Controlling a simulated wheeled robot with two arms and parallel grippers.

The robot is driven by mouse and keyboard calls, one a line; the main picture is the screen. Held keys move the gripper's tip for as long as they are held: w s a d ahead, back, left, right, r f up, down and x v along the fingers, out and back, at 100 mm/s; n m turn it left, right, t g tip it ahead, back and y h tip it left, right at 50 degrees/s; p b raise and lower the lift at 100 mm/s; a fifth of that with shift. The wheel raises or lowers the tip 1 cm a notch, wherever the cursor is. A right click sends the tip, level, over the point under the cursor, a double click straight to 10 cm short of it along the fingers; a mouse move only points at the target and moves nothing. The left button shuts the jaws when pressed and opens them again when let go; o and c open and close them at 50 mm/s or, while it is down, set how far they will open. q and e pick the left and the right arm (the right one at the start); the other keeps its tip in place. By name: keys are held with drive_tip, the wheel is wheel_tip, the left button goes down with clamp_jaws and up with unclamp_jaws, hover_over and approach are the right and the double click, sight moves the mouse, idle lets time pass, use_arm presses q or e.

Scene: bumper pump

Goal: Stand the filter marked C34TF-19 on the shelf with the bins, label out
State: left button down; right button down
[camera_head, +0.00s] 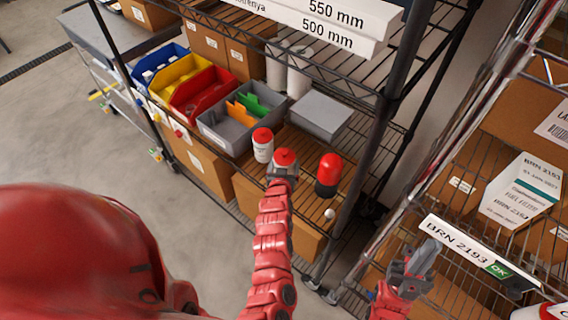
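The shelf with the bins (232,172) stands in the middle of the head view. A white cylinder with a red top (263,147) stands on its boards, just right of the grey bin. A second red-topped item (285,157) is right beside it, at the tip of my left gripper (283,172). The gripper covers its lower part, and I cannot tell whether the fingers are closed on it. A black cylinder with a red top (328,175) stands to the right. I cannot read C34TF-19 on any of them. My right gripper (416,262) looks open and empty by the right rack.
Blue (158,62), yellow (180,77), red (203,92) and grey (228,132) bins line the shelf. A grey lidded box (318,113) is behind the cylinders. A dark post rises at the shelf's right. The right rack holds boxes and a BRN 2193 sign (462,250).

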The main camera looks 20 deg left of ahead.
use_arm(q)
drive_tip(key=shift+a+f, duration=0.1)
drive_tip(key=shift+f, duration=0.45)
unclamp_jaws()
drive_tip(key=shift+f, duration=0.1)
